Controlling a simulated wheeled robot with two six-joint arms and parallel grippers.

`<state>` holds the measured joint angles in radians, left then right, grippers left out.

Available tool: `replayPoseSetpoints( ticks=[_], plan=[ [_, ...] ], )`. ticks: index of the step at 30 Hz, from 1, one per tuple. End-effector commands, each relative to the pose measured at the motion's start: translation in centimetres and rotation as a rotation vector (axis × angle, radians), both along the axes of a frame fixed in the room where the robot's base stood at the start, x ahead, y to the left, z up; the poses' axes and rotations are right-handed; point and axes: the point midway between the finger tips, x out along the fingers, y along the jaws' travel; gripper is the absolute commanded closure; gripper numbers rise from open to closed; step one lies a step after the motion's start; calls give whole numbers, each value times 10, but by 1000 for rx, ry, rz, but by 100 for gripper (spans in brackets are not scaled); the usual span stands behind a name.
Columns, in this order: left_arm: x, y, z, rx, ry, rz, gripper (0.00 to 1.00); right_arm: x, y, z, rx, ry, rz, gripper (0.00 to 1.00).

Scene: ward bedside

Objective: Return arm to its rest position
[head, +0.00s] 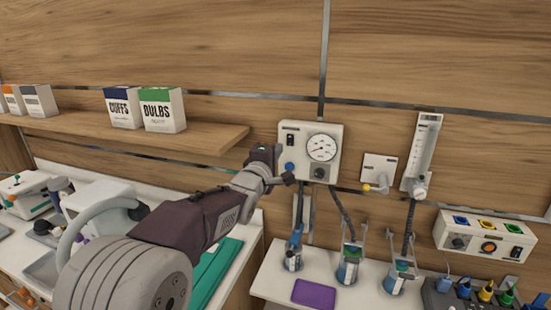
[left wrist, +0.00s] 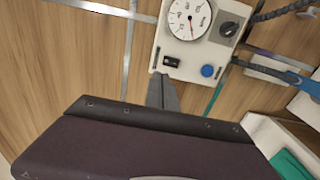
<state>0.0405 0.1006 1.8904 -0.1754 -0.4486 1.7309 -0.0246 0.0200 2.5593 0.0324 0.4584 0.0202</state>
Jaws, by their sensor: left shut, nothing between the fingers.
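My left arm reaches from the lower left of the head view up to the wall panel. My left gripper (head: 278,153) is at the left edge of the gauge panel (head: 297,173), in front of the wall. In the left wrist view my left gripper (left wrist: 161,80) is shut and empty, with its narrow fingers just below the black switch (left wrist: 171,62). The panel also shows a round dial (left wrist: 189,18), a dark knob (left wrist: 228,29) and a blue button (left wrist: 207,71). I cannot tell whether the fingertips touch the panel. My right gripper is not in view.
A shelf (head: 215,140) with several boxes is at the upper left. A flowmeter (head: 423,150) and a wall outlet (head: 379,172) are right of the panel. Hoses hang to several bottles above a white counter (head: 275,285) with a purple pad (head: 314,294).

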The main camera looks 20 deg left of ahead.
Motion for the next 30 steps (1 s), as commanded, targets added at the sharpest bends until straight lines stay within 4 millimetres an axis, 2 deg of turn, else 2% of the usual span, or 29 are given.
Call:
replayPoseSetpoints(
  ticks=[3,11,14,17,20,21,23,24,26,27,30],
  plan=[
    [-6,0,1,0,-1,0,100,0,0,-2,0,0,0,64],
    [-7,0,1,0,1,0,100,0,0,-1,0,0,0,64],
    [-9,-8,0,0,4,-15,100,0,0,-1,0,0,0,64],
    [-21,-13,-50,-7,124,-17,100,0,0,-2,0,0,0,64],
    [-50,-14,-132,132,359,-25,100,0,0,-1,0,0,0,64],
    [-68,-13,-167,218,463,-44,100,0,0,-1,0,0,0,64],
    [-99,-13,-215,357,618,-97,100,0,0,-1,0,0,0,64],
    [-123,-12,-244,453,718,-149,100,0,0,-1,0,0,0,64],
    [-164,-12,-284,602,862,-255,100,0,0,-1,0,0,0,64],
    [-193,-11,-307,699,949,-346,100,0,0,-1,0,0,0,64],
    [-263,-11,-347,923,1116,-620,100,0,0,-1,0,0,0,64]
  ],
)
